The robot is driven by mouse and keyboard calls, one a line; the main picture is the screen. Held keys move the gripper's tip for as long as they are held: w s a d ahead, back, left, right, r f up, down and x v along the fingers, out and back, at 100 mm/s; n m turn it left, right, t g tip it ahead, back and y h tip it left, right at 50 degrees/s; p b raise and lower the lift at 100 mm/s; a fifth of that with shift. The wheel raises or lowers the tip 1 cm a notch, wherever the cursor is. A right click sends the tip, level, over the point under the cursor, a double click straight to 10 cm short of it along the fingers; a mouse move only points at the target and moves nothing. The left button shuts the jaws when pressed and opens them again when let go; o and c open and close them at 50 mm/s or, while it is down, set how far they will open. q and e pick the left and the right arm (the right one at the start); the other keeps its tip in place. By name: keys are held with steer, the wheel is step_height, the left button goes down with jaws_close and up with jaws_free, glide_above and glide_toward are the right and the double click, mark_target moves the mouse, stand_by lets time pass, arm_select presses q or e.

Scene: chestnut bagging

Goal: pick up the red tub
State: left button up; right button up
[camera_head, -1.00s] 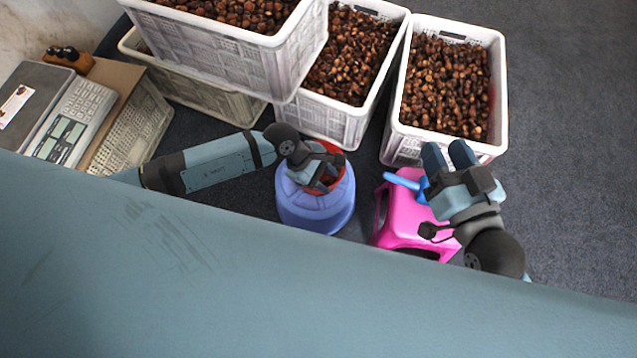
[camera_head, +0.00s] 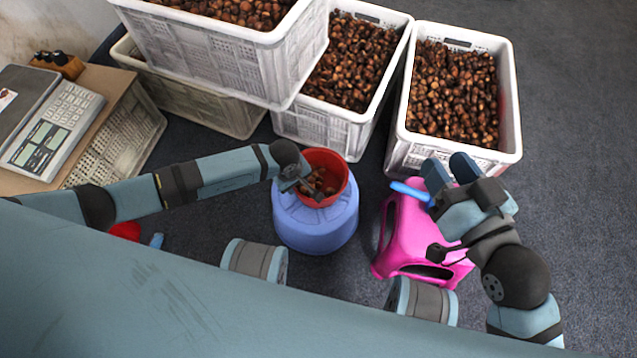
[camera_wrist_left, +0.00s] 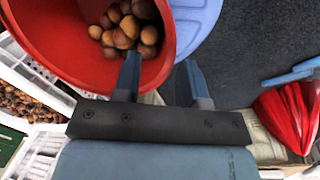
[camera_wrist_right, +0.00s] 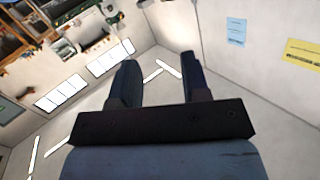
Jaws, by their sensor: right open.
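The red tub (camera_head: 333,165) stands upright on the blue round stool (camera_head: 318,228), with some chestnuts (camera_head: 322,183) at its bottom. It also shows in the left wrist view (camera_wrist_left: 60,40). My left gripper (camera_head: 306,190) is at the tub's near-left rim. In the left wrist view, its fingers (camera_wrist_left: 160,82) are apart, one over the tub's inside and one outside the wall; a gap shows, and I cannot tell whether either finger touches. My right gripper (camera_head: 449,170) is open and empty above the pink stool (camera_head: 408,235); its fingers point away from the tub.
White crates of chestnuts (camera_head: 390,150) stand behind the tub, some stacked at the left. A scale (camera_head: 50,130) is at far left. A red item (camera_head: 125,231) lies low left. Floor at right is clear.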

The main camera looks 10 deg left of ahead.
mark_target(296, 190)
arm_select(q)
step_height(296, 190, down, 5)
steer(key=b, duration=0.3)
steer(key=shift+a+f, duration=0.1)
jaws_close()
arm_select(e)
steer(key=shift+w+d+r+n+t, duration=0.2)
steer(key=shift+w+d+n+t, duration=0.35)
steer(key=shift+w+n, duration=0.35)
steer(key=shift+s, duration=0.1)
